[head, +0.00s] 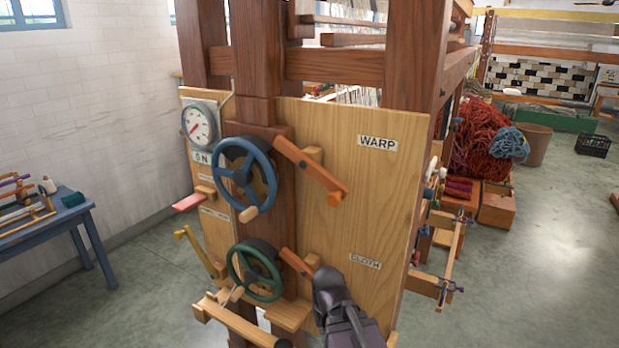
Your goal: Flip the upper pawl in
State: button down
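The upper pawl (310,169) is an orange wooden bar on the panel in the head view. It slopes down to the right, its upper left end close to the blue handwheel (246,180), beside the WARP label (377,142). I cannot tell whether it touches the wheel's ratchet. A shorter orange lower pawl (295,261) lies beside the green handwheel (254,270). My dark gripper (326,278) is low in front of the panel, at the right end of the lower pawl and well below the upper one. Its fingertips are not clear, so contact is uncertain.
The wooden panel (390,200) has bare space right of the pawls, with a CLOTH label (365,262) low down. A round gauge (199,124), red pedal-like lever (188,202) and yellow lever (200,251) stand at left. A blue table (60,222) stands far left.

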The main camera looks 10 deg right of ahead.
aim_at(339, 192)
jog(key=z, duration=0.05)
jog(key=k, duration=1.55)
jog(key=u, duration=0.35)
jog(key=i, duration=1)
